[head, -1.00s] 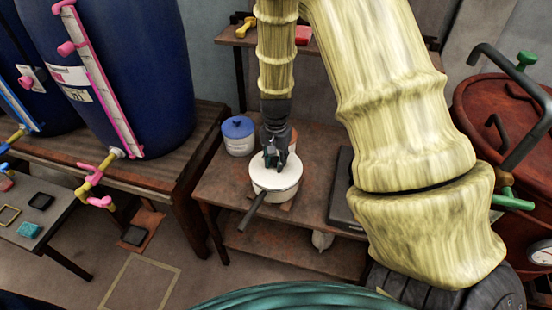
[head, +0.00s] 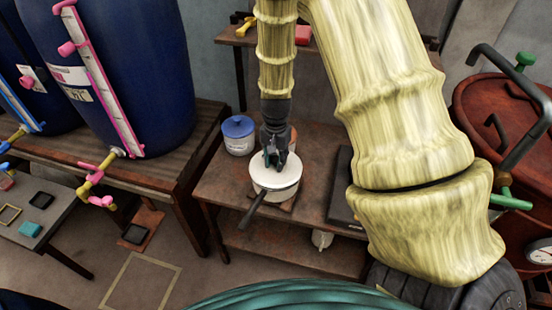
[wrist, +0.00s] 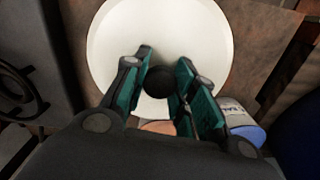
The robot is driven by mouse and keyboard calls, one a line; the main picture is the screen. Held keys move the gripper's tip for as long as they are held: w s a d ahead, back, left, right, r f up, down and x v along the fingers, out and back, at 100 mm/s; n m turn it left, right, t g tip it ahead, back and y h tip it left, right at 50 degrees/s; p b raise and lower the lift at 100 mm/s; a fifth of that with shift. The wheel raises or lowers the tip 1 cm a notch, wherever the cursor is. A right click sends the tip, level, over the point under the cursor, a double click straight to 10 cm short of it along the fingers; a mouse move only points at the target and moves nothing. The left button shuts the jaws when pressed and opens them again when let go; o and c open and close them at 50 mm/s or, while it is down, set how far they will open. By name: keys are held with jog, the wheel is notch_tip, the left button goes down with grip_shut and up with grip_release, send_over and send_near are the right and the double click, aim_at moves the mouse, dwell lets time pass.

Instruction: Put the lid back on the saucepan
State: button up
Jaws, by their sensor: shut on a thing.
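The saucepan (head: 268,194) stands on the brown table, its dark handle (head: 253,210) pointing toward the lower left. The round white lid (head: 287,184) lies level over its mouth; I cannot tell whether it is fully seated on the rim. My gripper (head: 276,162) comes down from above onto the middle of the lid. In the wrist view, the lid (wrist: 118,40) fills the upper middle. Its round black knob (wrist: 158,82) sits between the teal fingers of my gripper (wrist: 163,72), which are shut on it. The saucepan's body is hidden there under the lid.
A white jar with a blue lid (head: 238,128) stands behind and left of the saucepan. A dark flat case (head: 342,190) lies to the right. The table's (head: 222,187) front left is bare. Blue vats (head: 130,75) stand left, a rusty red vat (head: 490,110) right.

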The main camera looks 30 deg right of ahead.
jog(key=o, duration=1.1)
jog(key=shift+o, duration=0.4)
jog(key=o, duration=0.4)
jog(key=shift+o, duration=0.2)
jog(key=shift+r+p, duration=3)
jog(key=shift+r, duration=0.5)
